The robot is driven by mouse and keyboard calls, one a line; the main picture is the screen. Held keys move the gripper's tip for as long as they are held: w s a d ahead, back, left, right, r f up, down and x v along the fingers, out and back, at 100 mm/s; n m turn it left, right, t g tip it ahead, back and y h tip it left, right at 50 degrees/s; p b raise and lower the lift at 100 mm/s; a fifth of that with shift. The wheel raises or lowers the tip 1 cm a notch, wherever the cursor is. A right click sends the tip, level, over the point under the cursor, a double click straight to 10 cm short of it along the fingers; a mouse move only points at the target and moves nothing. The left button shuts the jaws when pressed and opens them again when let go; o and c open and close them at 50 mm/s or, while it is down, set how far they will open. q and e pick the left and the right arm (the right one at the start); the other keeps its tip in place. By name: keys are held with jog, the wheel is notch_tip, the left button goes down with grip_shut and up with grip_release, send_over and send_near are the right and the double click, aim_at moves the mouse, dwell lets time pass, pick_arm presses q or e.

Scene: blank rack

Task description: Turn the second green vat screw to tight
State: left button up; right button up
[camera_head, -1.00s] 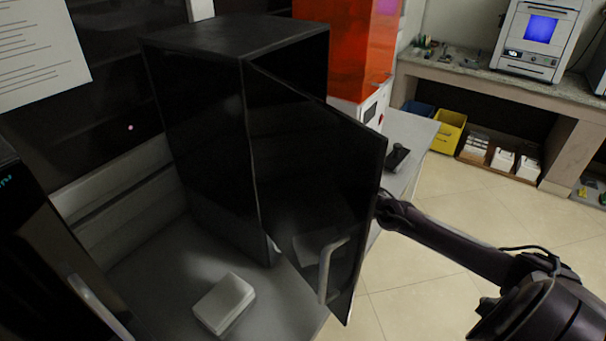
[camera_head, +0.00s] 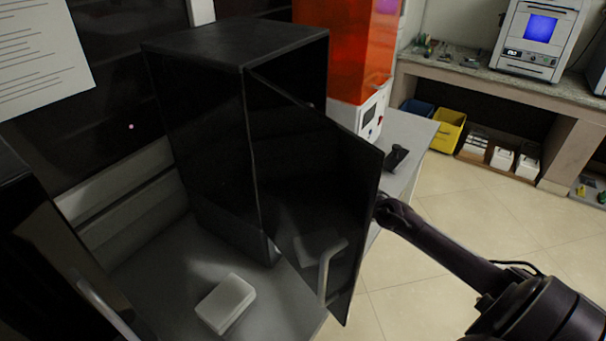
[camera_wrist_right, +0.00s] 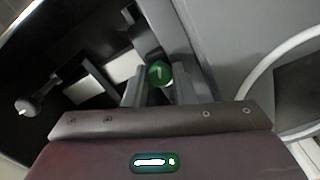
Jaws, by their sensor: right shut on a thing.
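A green screw (camera_wrist_right: 160,73) with a pale mark on its face shows in the right wrist view. It sits between the two fingers of my right gripper (camera_wrist_right: 160,88), which is shut on it. I cannot tell from this view whether it is the second screw or how tight it is. In the head view my right arm comes in from the right and its end passes behind the dark open door (camera_head: 310,180), so the fingers and the screw are hidden there. My left gripper is in neither view.
The door belongs to a black cabinet (camera_head: 205,135) on a grey bench. A white box (camera_head: 225,303) lies on the bench in front. An orange-covered machine (camera_head: 345,45) stands behind. In the wrist view a dark knob (camera_wrist_right: 38,103) sticks out at left and a pale curved bar (camera_wrist_right: 265,70) lies right.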

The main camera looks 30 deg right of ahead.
jog(key=m+p, duration=0.1)
jog(key=m, duration=0.2)
jog(key=shift+m, duration=0.4)
jog(key=m+p, duration=0.1)
jog(key=m, duration=0.2)
jog(key=shift+m, duration=0.3)
jog(key=m+p, duration=0.2)
jog(key=m, duration=0.3)
jog(key=shift+m, duration=0.3)
jog(key=shift+f, duration=0.1)
jog(key=o, duration=1)
